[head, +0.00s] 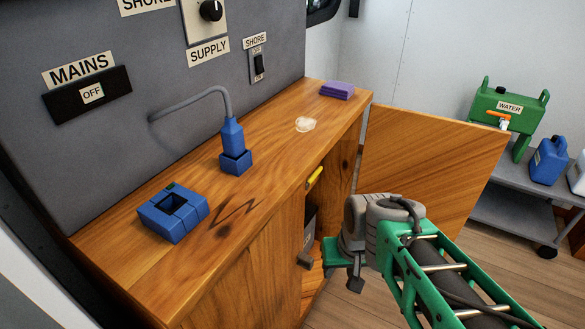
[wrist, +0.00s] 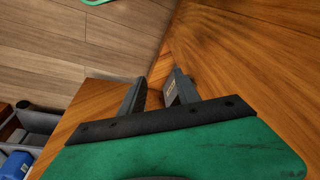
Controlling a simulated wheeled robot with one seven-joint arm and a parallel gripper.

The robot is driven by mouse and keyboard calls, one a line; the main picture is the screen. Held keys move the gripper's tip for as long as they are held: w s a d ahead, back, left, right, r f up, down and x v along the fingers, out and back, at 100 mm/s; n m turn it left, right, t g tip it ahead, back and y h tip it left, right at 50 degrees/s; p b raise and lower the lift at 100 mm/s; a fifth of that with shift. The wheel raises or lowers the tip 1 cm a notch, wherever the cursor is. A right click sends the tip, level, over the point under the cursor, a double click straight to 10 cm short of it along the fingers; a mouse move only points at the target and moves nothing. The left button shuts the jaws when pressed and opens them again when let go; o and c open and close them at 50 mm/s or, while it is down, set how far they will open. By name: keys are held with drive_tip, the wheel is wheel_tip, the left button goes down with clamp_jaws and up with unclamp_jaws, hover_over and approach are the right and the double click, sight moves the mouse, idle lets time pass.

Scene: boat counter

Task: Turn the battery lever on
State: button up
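I cannot make out a battery lever in either view. In the head view, a grey item (head: 308,222) shows partly inside the open cabinet under the counter; my gripper and the cabinet edge hide much of that space. My gripper (head: 330,271) is in front of the cabinet opening, below the counter top. In the wrist view, my gripper's two dark fingers (wrist: 156,92) are apart, with nothing clearly held between them.
The open wooden cabinet door (head: 435,150) stands behind and right of my gripper. A yellow handle (head: 315,178) is on the counter's front. Blue sockets (head: 173,213), a purple sponge (head: 337,90) and a MAINS switch (head: 88,95) reading OFF are above. A shelf (head: 510,215) stands right.

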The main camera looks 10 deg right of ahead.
drive_tip(key=w+f+m+t+y+p, duration=0.1)
drive_tip(key=w+f+m+y, duration=0.1)
drive_tip(key=w, duration=0.8)
drive_tip(key=m+t+y+p, duration=0.2)
drive_tip(key=m+t+y, duration=0.4)
drive_tip(key=m+t, duration=0.35)
approach(315, 172)
drive_tip(key=w+a+f, duration=0.2)
drive_tip(key=shift+n+t, duration=0.25)
drive_tip(key=shift+n, duration=0.2)
drive_tip(key=b+x, duration=0.1)
drive_tip(key=x, duration=0.6)
drive_tip(key=shift+w+d+r, duration=0.1)
drive_tip(key=shift+w+r, duration=0.05)
drive_tip(key=shift+w, duration=0.05)
drive_tip(key=shift+c, duration=0.5)
clamp_jaws()
